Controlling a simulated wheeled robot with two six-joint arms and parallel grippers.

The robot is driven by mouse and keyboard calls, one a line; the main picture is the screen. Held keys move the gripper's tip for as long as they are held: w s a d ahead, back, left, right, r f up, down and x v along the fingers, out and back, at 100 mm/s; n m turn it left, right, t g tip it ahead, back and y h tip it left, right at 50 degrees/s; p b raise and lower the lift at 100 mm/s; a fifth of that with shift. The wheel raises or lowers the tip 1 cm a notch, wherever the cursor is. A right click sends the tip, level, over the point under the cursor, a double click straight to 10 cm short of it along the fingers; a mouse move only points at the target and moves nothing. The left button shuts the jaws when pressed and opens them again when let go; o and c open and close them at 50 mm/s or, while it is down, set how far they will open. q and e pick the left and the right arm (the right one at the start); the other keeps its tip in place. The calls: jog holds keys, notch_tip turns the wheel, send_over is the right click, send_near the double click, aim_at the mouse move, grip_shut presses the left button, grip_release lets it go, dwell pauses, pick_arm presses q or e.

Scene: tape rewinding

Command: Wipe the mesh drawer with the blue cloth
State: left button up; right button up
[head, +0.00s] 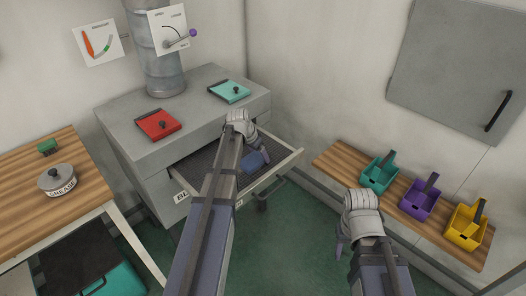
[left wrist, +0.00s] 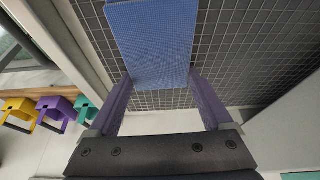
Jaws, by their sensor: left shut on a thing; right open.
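The mesh drawer (head: 280,168) is pulled out of the grey cabinet, with a dark grid floor and pale walls. The blue cloth (head: 251,161) is a small block-like pad over the drawer's floor, towards its right end. It also shows in the left wrist view (left wrist: 155,40) against the mesh. My left gripper (head: 262,155) is shut on the cloth, with purple fingers (left wrist: 161,82) on both its sides. I cannot tell whether the cloth touches the mesh. My left arm hides the drawer's middle. My right gripper (head: 342,248) is open, low over the floor, right of the drawer.
The grey cabinet (head: 130,132) has a red-lidded (head: 158,124) and a teal-lidded opening (head: 229,91) on top. A wooden shelf (head: 335,163) at right holds teal, purple and yellow bins. A wooden table (head: 25,185) at left holds a grease tin (head: 58,180).

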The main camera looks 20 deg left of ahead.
aim_at(243, 165)
pick_arm(q)
jog(key=shift+s+a, duration=0.2)
jog(key=shift+s, duration=0.05)
jog(key=shift+s, duration=0.1)
jog(key=shift+s+a+r, duration=0.1)
jog(key=shift+s+a, duration=0.25)
jog(key=shift+s, duration=0.45)
jog(key=shift+s+a, duration=0.35)
jog(key=shift+s, duration=0.4)
jog(key=shift+s, duration=0.1)
jog(key=shift+s+a, duration=0.35)
jog(key=shift+s, duration=0.5)
jog(key=shift+s+a, duration=0.35)
jog(key=shift+s, duration=0.45)
